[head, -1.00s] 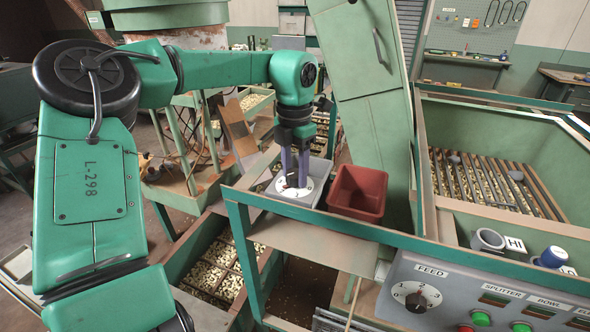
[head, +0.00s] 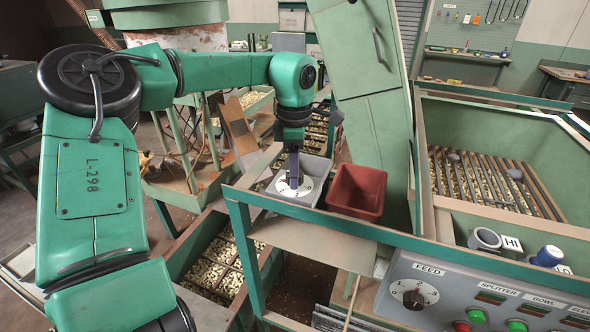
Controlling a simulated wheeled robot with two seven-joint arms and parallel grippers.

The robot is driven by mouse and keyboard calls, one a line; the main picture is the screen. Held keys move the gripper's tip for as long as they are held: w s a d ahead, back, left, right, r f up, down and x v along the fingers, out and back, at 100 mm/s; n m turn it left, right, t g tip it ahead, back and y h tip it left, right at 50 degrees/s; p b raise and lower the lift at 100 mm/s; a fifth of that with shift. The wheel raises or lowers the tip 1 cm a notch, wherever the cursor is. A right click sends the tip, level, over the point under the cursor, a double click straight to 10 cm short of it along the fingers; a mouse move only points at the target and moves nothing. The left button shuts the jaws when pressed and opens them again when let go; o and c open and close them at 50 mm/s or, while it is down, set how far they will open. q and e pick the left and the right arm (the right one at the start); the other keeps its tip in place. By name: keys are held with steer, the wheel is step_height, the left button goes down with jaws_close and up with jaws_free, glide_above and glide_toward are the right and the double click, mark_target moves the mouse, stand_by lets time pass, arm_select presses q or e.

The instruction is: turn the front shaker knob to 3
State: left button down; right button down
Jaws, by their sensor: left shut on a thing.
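The front shaker knob is a small dark knob on a round white dial (head: 306,189), set on a grey box (head: 318,166) on the green frame. My left gripper (head: 293,181) points straight down over the dial and is shut on the knob. Its fingers are seen nearly edge-on and hide most of the knob. A few black numerals show around the dial, but they are too small and covered to read where the pointer stands. My right gripper is not in view.
A dark red bin (head: 357,190) stands just right of the dial box. The green frame rail (head: 330,224) runs in front. A grey panel with a FEED dial (head: 414,294) and lit buttons is at lower right. A slanted green chute (head: 371,110) rises behind the bin.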

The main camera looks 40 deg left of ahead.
arm_select(q)
steer(key=shift+m, duration=0.4)
steer(key=shift+c, duration=1.8)
jaws_free()
steer(key=shift+a, duration=0.1)
steer(key=shift+r, duration=0.1)
steer(key=shift+r, duration=0.25)
step_height(320, 180, up, 5)
steer(key=shift+r+b, duration=0.15)
steer(key=shift+b, duration=0.6)
step_height(320, 180, up, 9)
steer(key=shift+f, duration=0.2)
